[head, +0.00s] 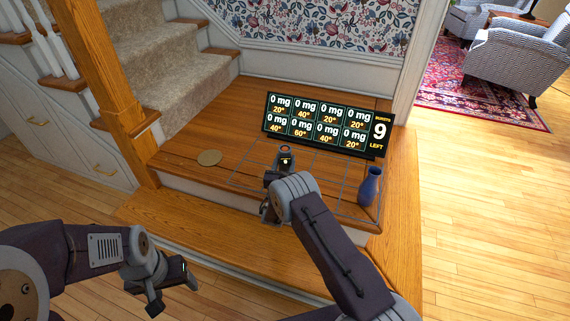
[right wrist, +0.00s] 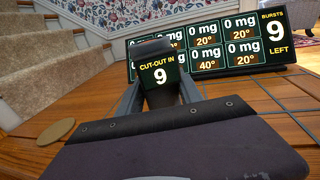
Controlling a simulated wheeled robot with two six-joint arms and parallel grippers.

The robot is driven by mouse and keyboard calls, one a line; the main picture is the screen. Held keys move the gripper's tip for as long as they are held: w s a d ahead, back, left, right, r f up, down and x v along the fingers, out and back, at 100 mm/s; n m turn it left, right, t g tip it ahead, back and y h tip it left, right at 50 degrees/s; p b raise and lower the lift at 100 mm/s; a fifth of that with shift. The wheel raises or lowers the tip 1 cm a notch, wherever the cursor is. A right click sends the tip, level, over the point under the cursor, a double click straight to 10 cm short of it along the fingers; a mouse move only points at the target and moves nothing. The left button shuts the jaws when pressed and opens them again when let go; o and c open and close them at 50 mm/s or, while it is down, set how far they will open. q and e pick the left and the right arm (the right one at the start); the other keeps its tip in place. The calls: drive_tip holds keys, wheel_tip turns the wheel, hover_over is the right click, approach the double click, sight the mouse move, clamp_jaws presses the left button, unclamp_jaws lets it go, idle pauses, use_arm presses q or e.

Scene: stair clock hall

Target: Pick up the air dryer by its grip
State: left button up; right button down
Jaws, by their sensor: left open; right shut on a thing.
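The air dryer (head: 286,158) is a small dark device with a lit screen, on or just above the wooden landing. In the right wrist view the dryer (right wrist: 160,70) faces me, its screen reading "CUT-OUT IN 9". My right gripper (head: 278,176) is shut on it, with a finger on each side in the right wrist view (right wrist: 160,98). Its lower part is hidden behind my wrist, so I cannot tell whether it touches the wood. My left gripper (head: 172,287) is open and empty, low at the left, away from the dryer.
A black board (head: 318,126) with "0 mg" cells and "9 left" stands behind the dryer. A blue vase (head: 370,187) stands at the right on the marked grid. A flat tan disc (head: 209,158) lies to the left.

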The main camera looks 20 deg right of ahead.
sight(287, 151)
drive_tip(key=r, duration=0.1)
drive_tip(key=r+p, duration=0.2)
drive_tip(key=r, duration=0.1)
drive_tip(key=shift+s+d, duration=0.2)
drive_tip(key=shift+d, duration=0.05)
drive_tip(key=s+d+r+p, duration=0.5)
drive_tip(key=s+d+r, duration=0.1)
drive_tip(key=s+d, duration=0.1)
drive_tip(key=shift+s+d+p, duration=0.25)
drive_tip(key=shift+s+p, duration=0.05)
drive_tip(key=shift+s, duration=0.25)
